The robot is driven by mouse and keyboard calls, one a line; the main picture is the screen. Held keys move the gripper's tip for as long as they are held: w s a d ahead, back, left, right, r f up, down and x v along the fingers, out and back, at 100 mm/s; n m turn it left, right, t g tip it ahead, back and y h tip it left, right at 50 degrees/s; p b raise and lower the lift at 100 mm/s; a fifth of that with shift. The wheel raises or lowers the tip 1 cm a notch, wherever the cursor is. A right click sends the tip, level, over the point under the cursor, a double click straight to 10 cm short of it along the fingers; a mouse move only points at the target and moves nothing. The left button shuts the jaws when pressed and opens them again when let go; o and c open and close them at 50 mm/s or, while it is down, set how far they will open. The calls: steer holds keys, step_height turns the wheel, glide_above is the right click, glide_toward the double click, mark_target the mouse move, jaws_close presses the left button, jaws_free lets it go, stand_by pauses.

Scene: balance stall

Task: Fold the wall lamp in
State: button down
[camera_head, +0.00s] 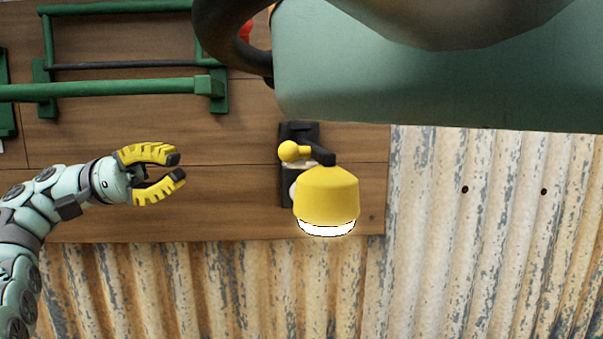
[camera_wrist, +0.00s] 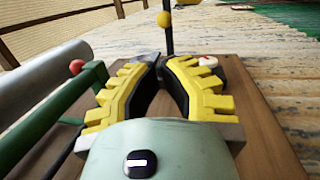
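The wall lamp has a yellow shade (camera_head: 327,192) with a white lower rim, a black bracket (camera_head: 297,133) on the wooden board, and a yellow ball knob (camera_head: 289,151). The shade stands out to the lower right of the bracket in the head view. My gripper (camera_head: 181,166) is left of the lamp, apart from it, with its yellow fingers parted and empty. In the wrist view, the fingertips (camera_wrist: 166,60) have a small gap between them. A yellow ball (camera_wrist: 165,19) on a dark post shows beyond them. I cannot make out the shade there.
Green rails (camera_head: 110,90) are fixed to the board (camera_head: 225,140) at the upper left. A red ball (camera_wrist: 77,67) sits by the green bar in the wrist view. Large parts of my body cover the head view's upper right. Corrugated metal (camera_head: 470,230) lies right and below.

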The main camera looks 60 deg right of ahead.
mark_target(280, 147)
steer(key=p+x, duration=0.2)
steer(key=x, duration=1.1)
steer(key=shift+s+d+r+p, duration=0.1)
steer(key=shift+s+d+p, duration=0.2)
steer(key=shift+p, duration=0.1)
steer(key=shift+s, duration=0.15)
steer(key=shift+d, duration=0.1)
